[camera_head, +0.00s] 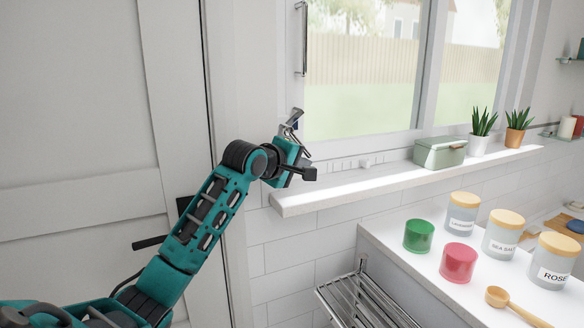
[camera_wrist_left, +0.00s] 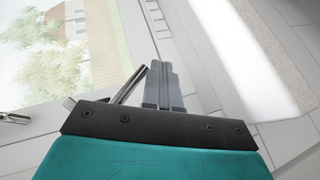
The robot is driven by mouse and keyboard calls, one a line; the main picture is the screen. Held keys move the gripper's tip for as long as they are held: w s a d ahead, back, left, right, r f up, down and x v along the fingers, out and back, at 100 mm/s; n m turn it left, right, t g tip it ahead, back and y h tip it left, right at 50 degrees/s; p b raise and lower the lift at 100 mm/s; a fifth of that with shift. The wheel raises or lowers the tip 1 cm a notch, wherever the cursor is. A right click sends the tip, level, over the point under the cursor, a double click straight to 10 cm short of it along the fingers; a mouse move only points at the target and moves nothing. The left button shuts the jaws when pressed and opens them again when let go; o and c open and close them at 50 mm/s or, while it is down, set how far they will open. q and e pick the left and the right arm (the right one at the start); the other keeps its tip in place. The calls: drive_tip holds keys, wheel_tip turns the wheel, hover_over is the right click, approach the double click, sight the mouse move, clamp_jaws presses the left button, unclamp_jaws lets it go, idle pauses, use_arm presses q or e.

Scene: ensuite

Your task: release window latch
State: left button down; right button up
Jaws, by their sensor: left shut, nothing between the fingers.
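The window (camera_head: 365,75) has a white frame and shows at the upper middle of the head view. My left gripper (camera_head: 290,122) is at the lower left corner of the window frame, above the sill. Its two grey fingers (camera_wrist_left: 164,86) are together and empty in the left wrist view. A slanted metal bar (camera_wrist_left: 131,84), seemingly the latch handle, lies just left of the fingers; I cannot tell if they touch. In the head view the gripper largely hides this spot. A vertical metal handle (camera_head: 301,38) is higher on the left frame. My right gripper is out of view.
The white sill (camera_head: 345,186) runs below the window, with a green box (camera_head: 440,152) and potted plants (camera_head: 482,132). A counter with jars (camera_head: 501,233) and cups (camera_head: 419,235) is at the lower right. A white door (camera_head: 90,130) is on the left.

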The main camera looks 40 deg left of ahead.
use_arm(q)
drive_tip(key=shift+w+d+r+n+t+b, duration=0.15)
drive_tip(key=shift+w+d+n+t+b, duration=0.2)
drive_tip(key=shift+t, duration=0.25)
drive_tip(key=shift+w+d+r+n+t+b, duration=0.15)
drive_tip(key=shift+w+n+t, duration=0.1)
drive_tip(key=shift+w+t, duration=0.3)
drive_tip(key=shift+w+d+r+n+t+b, duration=0.15)
drive_tip(key=shift+w+r+n+t+b, duration=0.2)
drive_tip(key=shift+t, duration=0.5)
drive_tip(key=shift+w+d+r+n+t+b, duration=0.15)
drive_tip(key=shift+w+r+n+t+b, duration=0.2)
drive_tip(key=shift+n+t+b, duration=0.3)
drive_tip(key=t+b, duration=0.1)
drive_tip(key=r+n+t+y+b, duration=0.1)
drive_tip(key=w+r+n+t+b, duration=0.1)
drive_tip(key=b, duration=0.1)
drive_tip(key=shift+d+r, duration=0.2)
drive_tip(key=shift+d, duration=0.1)
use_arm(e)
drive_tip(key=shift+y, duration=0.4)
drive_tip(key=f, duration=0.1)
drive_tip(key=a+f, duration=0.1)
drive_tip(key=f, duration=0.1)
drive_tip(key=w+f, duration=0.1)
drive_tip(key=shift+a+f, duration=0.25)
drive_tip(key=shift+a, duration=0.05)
use_arm(q)
drive_tip(key=shift+r+n, duration=0.1)
drive_tip(key=shift+n, duration=0.2)
